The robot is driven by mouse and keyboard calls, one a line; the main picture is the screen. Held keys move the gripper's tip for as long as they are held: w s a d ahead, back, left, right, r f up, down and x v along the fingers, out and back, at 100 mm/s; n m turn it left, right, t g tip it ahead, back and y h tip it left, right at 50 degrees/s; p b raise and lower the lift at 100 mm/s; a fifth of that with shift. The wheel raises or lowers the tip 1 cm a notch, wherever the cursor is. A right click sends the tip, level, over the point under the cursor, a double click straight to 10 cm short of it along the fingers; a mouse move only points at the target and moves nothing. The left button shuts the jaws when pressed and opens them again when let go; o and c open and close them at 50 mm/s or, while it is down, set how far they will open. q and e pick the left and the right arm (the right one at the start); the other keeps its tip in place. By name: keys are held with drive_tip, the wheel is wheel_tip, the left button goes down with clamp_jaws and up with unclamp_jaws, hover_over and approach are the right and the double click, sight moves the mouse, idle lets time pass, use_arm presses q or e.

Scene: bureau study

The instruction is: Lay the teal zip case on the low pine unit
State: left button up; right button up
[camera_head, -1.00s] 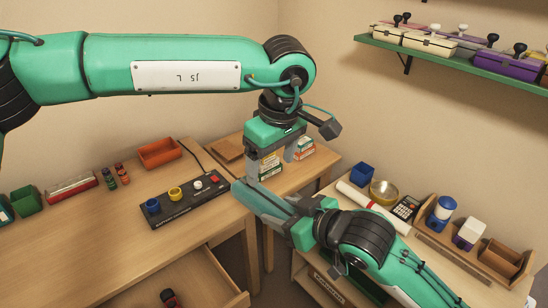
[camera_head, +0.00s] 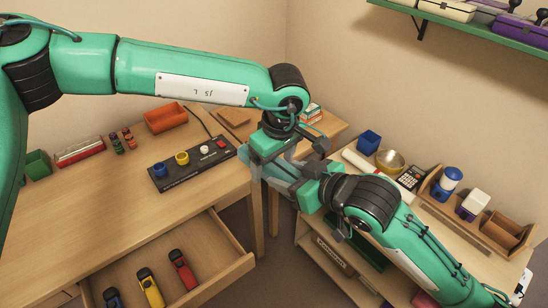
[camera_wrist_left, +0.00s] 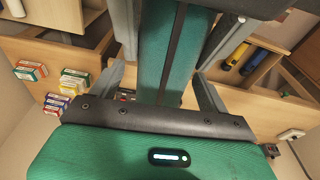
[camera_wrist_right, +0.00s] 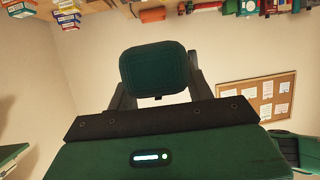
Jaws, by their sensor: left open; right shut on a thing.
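The teal zip case is dark teal with rounded corners in the right wrist view (camera_wrist_right: 155,72), held between the fingers. My right gripper (camera_head: 284,186) is shut on it, in the air beyond the desk's right end. The case also shows in the left wrist view (camera_wrist_left: 158,60), with a dark strip along it. My left gripper (camera_head: 272,168) is open, with a finger on either side of the case; I cannot tell whether they touch it. In the head view the grippers largely hide the case. The low pine unit (camera_head: 325,228) stands at the right.
The desk (camera_head: 100,205) has an open drawer (camera_head: 215,285) with staplers. A green wall shelf (camera_head: 480,30) hangs above.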

use_arm(q)
drive_tip(key=shift+c, duration=0.2)
drive_tip(key=c, duration=1.1)
drive_tip(key=shift+c, duration=0.4)
use_arm(e)
drive_tip(key=o, duration=1.1)
